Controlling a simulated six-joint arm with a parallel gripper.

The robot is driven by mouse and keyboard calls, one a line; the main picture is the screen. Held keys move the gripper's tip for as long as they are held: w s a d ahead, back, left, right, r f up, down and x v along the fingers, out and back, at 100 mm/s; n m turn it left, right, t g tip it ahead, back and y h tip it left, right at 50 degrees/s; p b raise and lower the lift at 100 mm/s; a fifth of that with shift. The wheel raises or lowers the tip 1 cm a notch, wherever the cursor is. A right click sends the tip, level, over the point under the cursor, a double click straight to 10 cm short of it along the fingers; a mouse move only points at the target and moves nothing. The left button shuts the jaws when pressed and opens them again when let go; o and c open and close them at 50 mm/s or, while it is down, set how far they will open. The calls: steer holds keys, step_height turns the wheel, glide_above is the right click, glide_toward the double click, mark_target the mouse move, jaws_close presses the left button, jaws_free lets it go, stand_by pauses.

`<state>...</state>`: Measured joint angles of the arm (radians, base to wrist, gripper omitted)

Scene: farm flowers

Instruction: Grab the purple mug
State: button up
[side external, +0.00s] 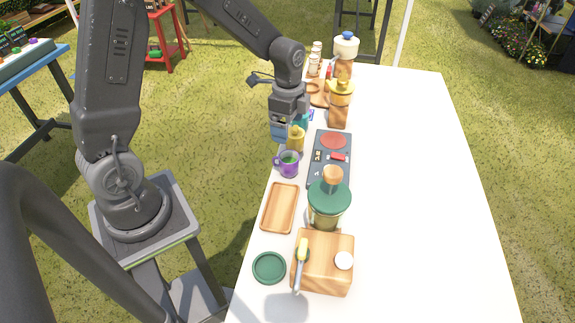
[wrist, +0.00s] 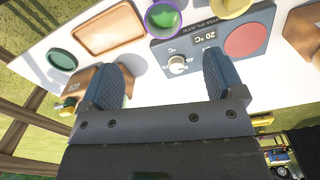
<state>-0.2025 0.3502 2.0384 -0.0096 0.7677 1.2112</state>
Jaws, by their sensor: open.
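The purple mug (side external: 289,164) stands upright on the white table near its left edge, with green inside and its handle toward the left.
A yellow bottle (side external: 296,139) stands close behind the mug. A hot plate (side external: 331,158) lies to its right and a wooden tray (side external: 280,207) in front. The table's right side is clear.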

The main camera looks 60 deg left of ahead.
mark_target(285, 164)
step_height(285, 164, down, 9)
steer(key=shift+r, duration=0.2)
steer(key=shift+a+f, duration=0.15)
steer(key=shift+f, duration=2.55)
steer(key=c, duration=1.1)
